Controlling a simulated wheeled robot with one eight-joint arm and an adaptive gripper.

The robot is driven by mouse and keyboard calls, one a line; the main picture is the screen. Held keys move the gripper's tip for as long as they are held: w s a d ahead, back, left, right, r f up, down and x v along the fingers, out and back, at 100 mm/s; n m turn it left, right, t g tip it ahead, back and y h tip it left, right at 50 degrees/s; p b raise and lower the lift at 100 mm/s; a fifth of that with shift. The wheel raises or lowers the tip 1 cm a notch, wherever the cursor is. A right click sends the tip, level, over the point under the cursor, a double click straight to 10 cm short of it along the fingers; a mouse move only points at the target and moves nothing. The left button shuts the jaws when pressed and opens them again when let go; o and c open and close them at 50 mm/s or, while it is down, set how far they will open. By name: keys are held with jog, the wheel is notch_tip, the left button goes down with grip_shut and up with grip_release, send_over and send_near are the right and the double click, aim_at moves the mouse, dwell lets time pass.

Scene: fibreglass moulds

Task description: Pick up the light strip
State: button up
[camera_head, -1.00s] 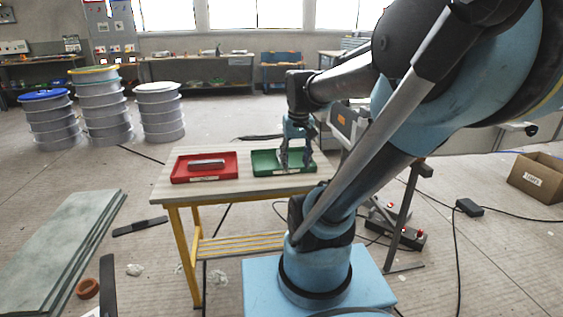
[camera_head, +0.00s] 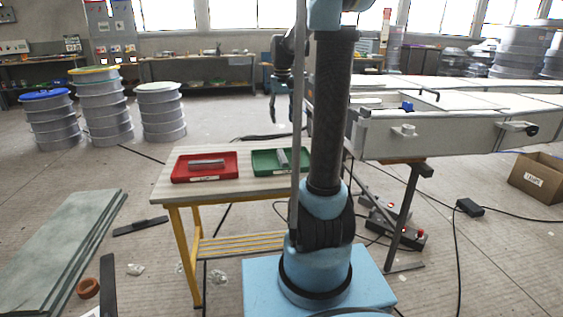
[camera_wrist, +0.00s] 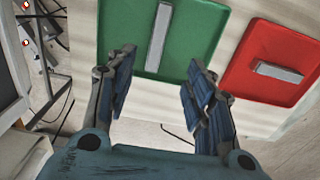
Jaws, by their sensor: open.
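Two pale grey bars lie in trays, and I cannot tell for sure which is the light strip. One long slim bar (camera_wrist: 159,36) lies in the green tray (camera_wrist: 206,18); this bar also shows in the head view (camera_head: 283,158), partly cut off by my arm. A thicker-looking bar (camera_wrist: 278,72) lies in the red tray (camera_wrist: 250,50), and it shows in the head view too (camera_head: 207,164). My gripper (camera_head: 282,119) hangs well above the green tray. In the wrist view my gripper (camera_wrist: 155,82) is open and empty, its fingers spread on either side of the slim bar's near end.
Both trays stand on a wooden-topped table (camera_head: 245,186) with yellow legs. A long pale bench (camera_head: 450,134) stands to the right of the table. A cardboard box (camera_head: 537,178) is at the far right. Stacked drums (camera_head: 103,105) stand behind left, with open floor between.

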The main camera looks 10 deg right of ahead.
send_over(282, 155)
jog(key=f, duration=1.2)
jog(key=shift+s+a, duration=0.1)
jog(key=shift+s, duration=0.15)
jog(key=shift+w+f, duration=0.15)
jog(key=shift+f, duration=2.6)
grip_shut()
